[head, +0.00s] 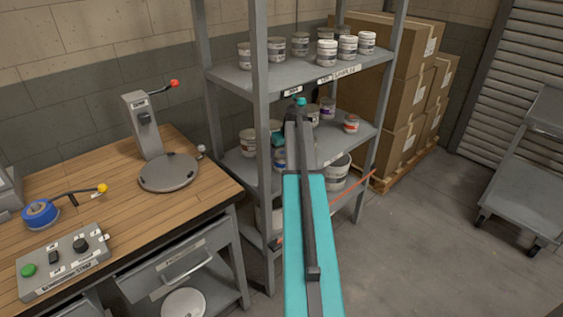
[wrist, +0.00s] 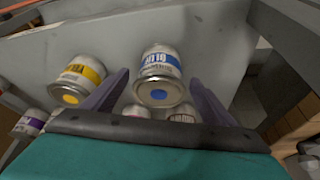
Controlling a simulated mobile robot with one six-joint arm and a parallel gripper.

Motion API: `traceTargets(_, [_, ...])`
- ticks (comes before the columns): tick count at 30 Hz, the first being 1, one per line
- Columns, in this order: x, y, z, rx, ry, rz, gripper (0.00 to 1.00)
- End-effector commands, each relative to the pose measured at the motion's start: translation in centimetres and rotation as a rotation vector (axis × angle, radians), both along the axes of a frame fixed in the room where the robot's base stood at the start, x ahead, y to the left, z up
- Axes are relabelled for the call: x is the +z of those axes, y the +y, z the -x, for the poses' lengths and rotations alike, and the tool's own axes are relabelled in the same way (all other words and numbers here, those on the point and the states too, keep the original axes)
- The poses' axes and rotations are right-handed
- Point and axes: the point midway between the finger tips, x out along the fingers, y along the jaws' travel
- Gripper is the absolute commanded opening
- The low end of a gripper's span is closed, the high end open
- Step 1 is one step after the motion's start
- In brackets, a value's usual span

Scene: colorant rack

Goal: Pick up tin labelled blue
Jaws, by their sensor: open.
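The blue tin (wrist: 161,74) is a white tin with a blue label band and a blue dot on its end, centred in the wrist view. My gripper (wrist: 160,78) is open, with one dark finger on each side of this tin in the picture. Gaps show on both sides, and I cannot tell how far the fingers reach along it. My arm hides most of the gripper there.
A yellow tin (wrist: 79,80) stands left of the left finger, with a purple tin (wrist: 31,122) farther left. Other tins show behind the palm. The rack post (head: 262,110) is close to my arm. More tins stand on the upper shelf (head: 290,78). A wooden bench (head: 95,190) is at left.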

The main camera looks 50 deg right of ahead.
Motion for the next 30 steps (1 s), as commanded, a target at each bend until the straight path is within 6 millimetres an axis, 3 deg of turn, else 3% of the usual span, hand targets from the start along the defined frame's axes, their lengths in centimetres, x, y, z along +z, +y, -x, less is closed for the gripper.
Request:
traceTargets(9, [-2.6,-0.4,-1.0,-0.001,0.001,-0.001,0.78])
traceTargets(27, [-2.8,-0.5,-1.0,-0.002,0.001,-0.001,0.78])
traceTargets(30, [-2.8,-0.5,-1.0,-0.002,0.001,-0.001,0.62])
